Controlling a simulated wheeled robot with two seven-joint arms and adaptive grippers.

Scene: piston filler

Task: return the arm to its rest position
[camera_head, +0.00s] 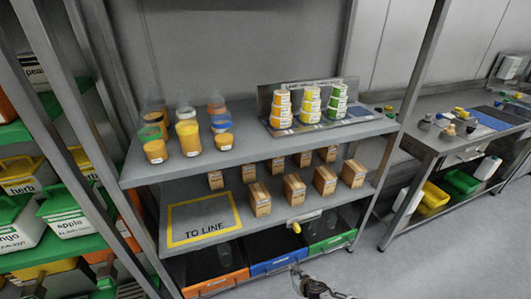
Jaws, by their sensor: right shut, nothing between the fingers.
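My right gripper (299,272) shows at the bottom edge, dark and small, with part of my arm behind it. It is shut and empty, in front of the lower part of the shelf rack and apart from the goods on the shelves. Most of my right arm is out of the picture. My left gripper is not in view.
The grey rack's top shelf (256,147) holds jars and stacked labelled tubs (311,105). Its lower shelf has several cardboard boxes (260,199) and a yellow-framed "TO LINE" area (203,219). Orange, blue (278,263) and green bins stand below. Right floor (440,260) is clear.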

